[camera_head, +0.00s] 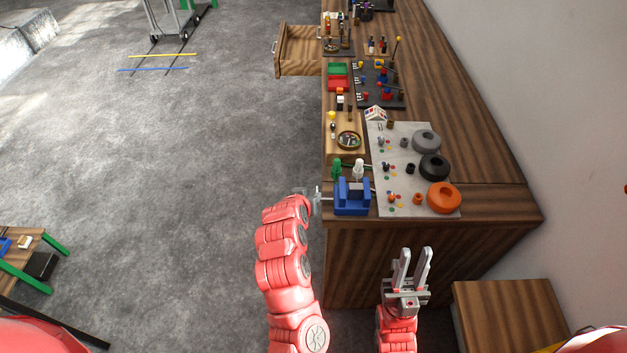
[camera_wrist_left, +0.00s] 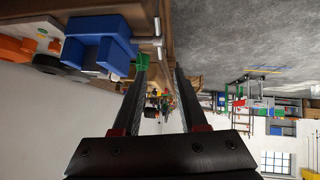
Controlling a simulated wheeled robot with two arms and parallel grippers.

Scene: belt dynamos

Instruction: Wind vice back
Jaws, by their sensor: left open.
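The blue vice (camera_head: 352,199) sits at the near left corner of the wooden workbench, with its grey handle (camera_head: 326,199) sticking out past the bench's left edge. My left gripper (camera_head: 317,200) is beside the handle, partly hidden by my own arm. In the left wrist view the vice (camera_wrist_left: 98,45) is at upper left and its pale handle bar (camera_wrist_left: 157,28) lies beyond the fingertips. There the left gripper (camera_wrist_left: 160,72) is open, with nothing visible between its fingers. My right gripper (camera_head: 414,254) is open and empty, in front of the bench's near end.
A grey board (camera_head: 405,140) with grey, black and orange wheels lies right of the vice. An open drawer (camera_head: 298,50) juts from the bench's far left side.

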